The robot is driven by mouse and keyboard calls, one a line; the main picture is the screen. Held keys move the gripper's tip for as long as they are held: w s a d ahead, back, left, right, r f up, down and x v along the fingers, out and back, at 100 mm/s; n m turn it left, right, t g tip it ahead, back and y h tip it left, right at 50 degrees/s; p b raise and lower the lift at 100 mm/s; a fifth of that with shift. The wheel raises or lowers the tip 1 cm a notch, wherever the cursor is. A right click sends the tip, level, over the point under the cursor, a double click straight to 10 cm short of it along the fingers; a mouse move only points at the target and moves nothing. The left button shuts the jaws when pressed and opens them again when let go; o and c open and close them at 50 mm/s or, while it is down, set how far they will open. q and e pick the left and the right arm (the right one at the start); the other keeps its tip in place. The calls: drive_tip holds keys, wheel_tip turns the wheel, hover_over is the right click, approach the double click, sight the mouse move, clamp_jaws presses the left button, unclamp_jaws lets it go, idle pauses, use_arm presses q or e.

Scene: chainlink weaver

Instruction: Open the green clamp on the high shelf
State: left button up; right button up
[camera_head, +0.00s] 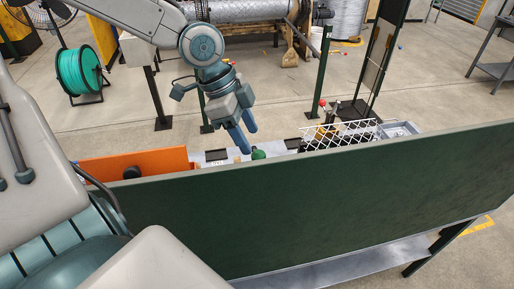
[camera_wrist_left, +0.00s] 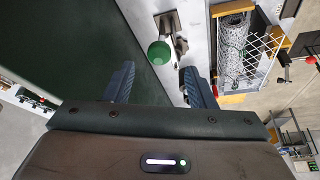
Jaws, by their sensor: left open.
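The green clamp shows as a round green knob (camera_head: 258,154) just behind the top edge of the dark green panel (camera_head: 330,205), and the panel hides its lower part. In the left wrist view the green knob (camera_wrist_left: 159,52) sits beside a metal bracket with a lever on the light grey shelf surface (camera_wrist_left: 198,45). My left gripper (camera_head: 243,140) points down just left of the knob in the head view. In the left wrist view my left gripper (camera_wrist_left: 160,84) has its two fingers wide apart, with nothing between them, and the knob lies beyond the fingertips. My right gripper is not in view.
An orange bin (camera_head: 135,163) stands left on the shelf. A white mesh basket (camera_head: 340,134) and a grey tray (camera_head: 398,129) stand right; the basket holds a mesh roll (camera_wrist_left: 232,45) in the wrist view. The tall green panel closes off the near side.

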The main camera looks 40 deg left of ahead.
sight(256, 151)
use_arm(q)
drive_tip(key=shift+x, duration=2.75)
drive_tip(key=shift+c, duration=0.2)
clamp_jaws()
